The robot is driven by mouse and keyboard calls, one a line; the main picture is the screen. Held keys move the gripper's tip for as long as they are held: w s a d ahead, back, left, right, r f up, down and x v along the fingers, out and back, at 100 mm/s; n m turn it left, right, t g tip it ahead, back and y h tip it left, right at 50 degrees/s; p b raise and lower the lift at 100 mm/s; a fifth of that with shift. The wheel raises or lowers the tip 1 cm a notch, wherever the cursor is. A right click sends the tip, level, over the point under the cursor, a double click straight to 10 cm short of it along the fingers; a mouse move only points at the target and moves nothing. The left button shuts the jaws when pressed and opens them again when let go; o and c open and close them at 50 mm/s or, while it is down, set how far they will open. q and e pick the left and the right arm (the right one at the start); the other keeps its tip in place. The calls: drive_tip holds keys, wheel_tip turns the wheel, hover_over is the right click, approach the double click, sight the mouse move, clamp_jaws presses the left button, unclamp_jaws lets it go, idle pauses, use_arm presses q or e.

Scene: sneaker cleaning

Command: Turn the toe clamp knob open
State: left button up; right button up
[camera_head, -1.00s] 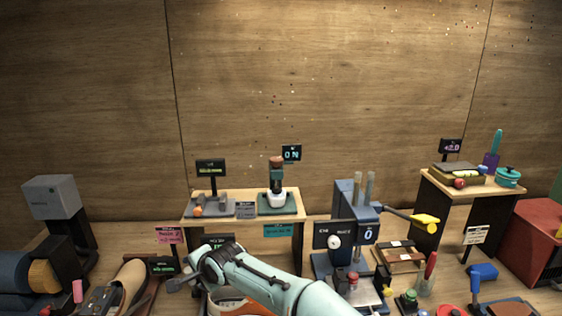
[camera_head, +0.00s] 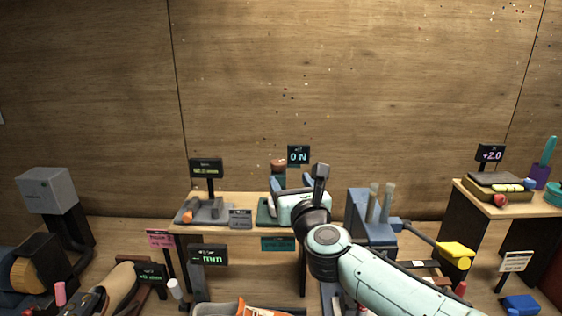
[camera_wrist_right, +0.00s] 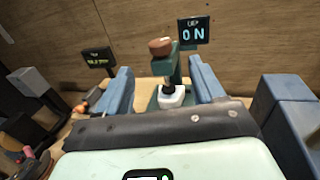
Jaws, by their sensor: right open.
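A brown round knob (camera_wrist_right: 161,46) tops a dark green clamp stand (camera_wrist_right: 177,70) on the small wooden bench, upright above a white toe-like block (camera_wrist_right: 172,97). In the head view the knob (camera_head: 278,163) shows just behind my right gripper (camera_head: 299,181), which hides much of the stand. My right gripper is open and empty. In the right wrist view its two blue-grey fingers (camera_wrist_right: 163,82) lie left and right of the stand, with the knob above and between them, apart from both. My left gripper is not in view.
A display reading "0 N" (camera_head: 298,155) stands behind the clamp. A grey tray with an orange piece (camera_head: 187,215) is to its left on the bench. A blue machine with two clear tubes (camera_head: 370,215) and a yellow-ended lever (camera_head: 455,252) stand to the right.

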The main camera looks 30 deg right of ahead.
sight(281, 165)
drive_tip(key=p+x, duration=0.3)
drive_tip(key=x, duration=0.9)
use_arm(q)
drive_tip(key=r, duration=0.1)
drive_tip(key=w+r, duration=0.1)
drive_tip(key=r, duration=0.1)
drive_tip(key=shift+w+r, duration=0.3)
use_arm(e)
drive_tip(key=c, duration=0.9)
